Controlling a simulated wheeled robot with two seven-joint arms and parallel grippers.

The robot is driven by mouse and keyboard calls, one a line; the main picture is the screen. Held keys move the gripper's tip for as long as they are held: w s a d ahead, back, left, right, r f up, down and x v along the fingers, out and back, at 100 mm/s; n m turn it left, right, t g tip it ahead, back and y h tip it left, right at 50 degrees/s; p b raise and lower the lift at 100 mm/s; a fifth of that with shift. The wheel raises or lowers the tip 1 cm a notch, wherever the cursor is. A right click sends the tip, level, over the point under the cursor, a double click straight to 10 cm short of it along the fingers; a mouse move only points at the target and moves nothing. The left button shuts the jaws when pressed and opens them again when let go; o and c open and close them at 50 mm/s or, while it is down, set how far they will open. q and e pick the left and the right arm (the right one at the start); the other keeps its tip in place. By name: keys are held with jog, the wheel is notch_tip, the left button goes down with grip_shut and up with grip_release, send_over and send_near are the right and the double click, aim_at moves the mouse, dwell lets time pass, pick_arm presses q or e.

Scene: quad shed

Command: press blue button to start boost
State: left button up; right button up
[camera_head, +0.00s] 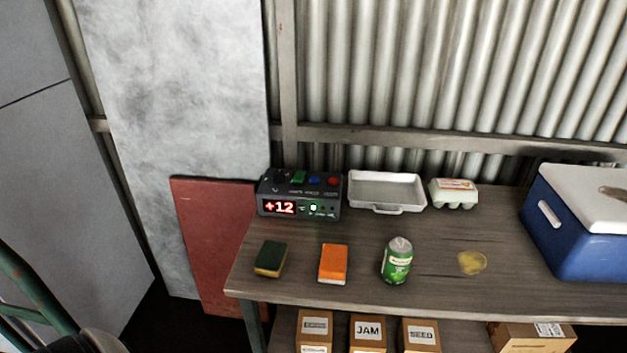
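A dark box-shaped device (302,196) stands at the back left of the wooden table. Its front display (279,207) reads "+12" in red, and a small green light shows beside it. On its top are a green button (298,177), a blue button (314,181) and a red button (332,181). The blue button sits between the other two. Neither of my grippers shows in the head view.
Boxes (368,333) sit below. The table's front edge is clear.

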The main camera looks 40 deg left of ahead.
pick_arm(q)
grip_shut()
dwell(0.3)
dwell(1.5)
